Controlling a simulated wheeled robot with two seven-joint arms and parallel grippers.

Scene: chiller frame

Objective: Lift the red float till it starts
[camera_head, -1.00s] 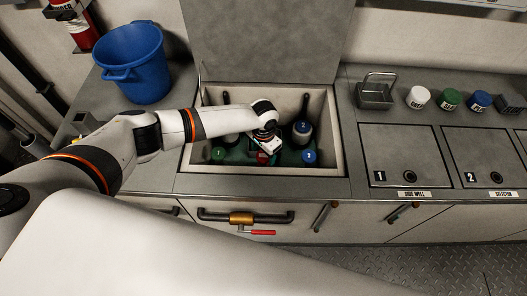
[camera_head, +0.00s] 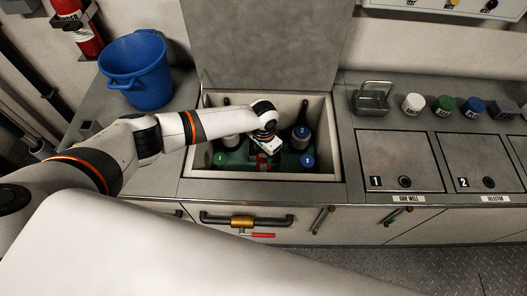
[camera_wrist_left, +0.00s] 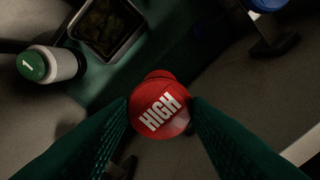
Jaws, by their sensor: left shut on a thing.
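The red float (camera_wrist_left: 158,108) has a round top marked HIGH. In the left wrist view it sits between the two green-padded fingers of my left gripper (camera_wrist_left: 160,104), which touch its sides. In the head view the red float (camera_head: 263,162) shows only in part under my left gripper (camera_head: 264,155), down inside the open chiller well (camera_head: 327,178). A green-topped float marked 1 (camera_wrist_left: 32,65) stands to its left. A blue-topped float (camera_head: 307,161) stands to its right. My right gripper is not in view.
The raised lid (camera_head: 262,45) stands behind the well. The well walls are close around my gripper.

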